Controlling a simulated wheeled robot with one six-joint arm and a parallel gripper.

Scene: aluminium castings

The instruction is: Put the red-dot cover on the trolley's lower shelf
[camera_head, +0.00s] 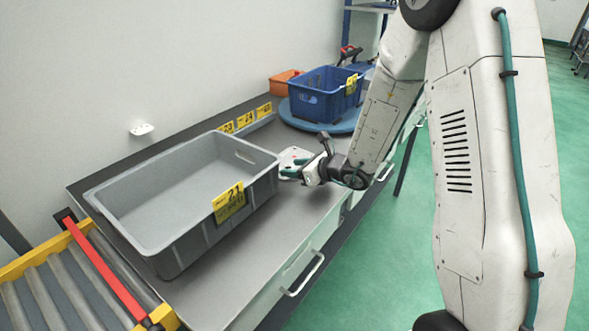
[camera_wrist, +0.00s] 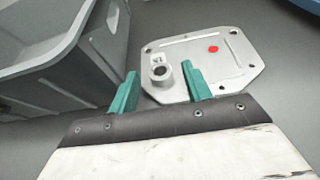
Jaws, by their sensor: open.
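The red-dot cover (camera_wrist: 205,55) is a flat light-grey casting with cut corners, several holes, a round boss and a red dot. It lies on the grey bench top just beyond my gripper (camera_wrist: 158,85) in the wrist view. My gripper is open, with its two teal fingers apart. The right finger overlaps the cover's near part in the picture, and the boss shows between the fingers. In the head view the cover (camera_head: 291,158) is partly hidden behind my gripper (camera_head: 292,172). The trolley's lower shelf cannot be made out in either view.
A grey crate (camera_head: 185,235) labelled 21 stands left of my gripper, its wall close by in the wrist view (camera_wrist: 60,65). A blue crate (camera_head: 312,103) stands on a blue round plate (camera_head: 291,117) behind. An orange bin (camera_head: 281,83) and a roller conveyor (camera_head: 55,290) are also there.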

